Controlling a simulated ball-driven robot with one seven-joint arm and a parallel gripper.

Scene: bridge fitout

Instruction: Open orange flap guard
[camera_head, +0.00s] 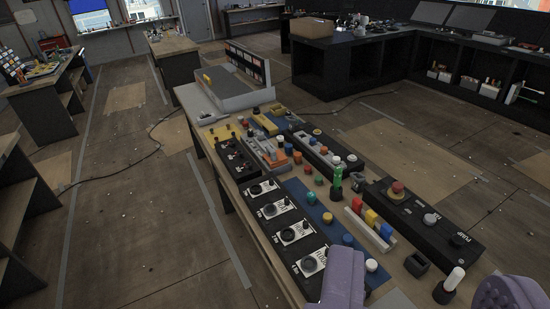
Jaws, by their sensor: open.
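A light strip (372,228) on the near bench carries a red block, a yellow-to-orange block (371,217) and a blue block in a row. The middle block may be the orange flap guard; at this size I cannot tell for sure, nor whether a flap is up or down. A small orange piece (297,157) sits further back among other controls. My gripper (425,278) shows as two purple fingers at the bottom edge, wide apart. It is open, with nothing held between the fingers, in front of the strip in the picture.
A black panel (425,218) with a red mushroom button stands right of the strip. A white-topped knob (450,284) and a black box (417,264) lie close to the fingers. A green upright piece (337,178) rises behind. Black dial panels (285,222) line the left edge.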

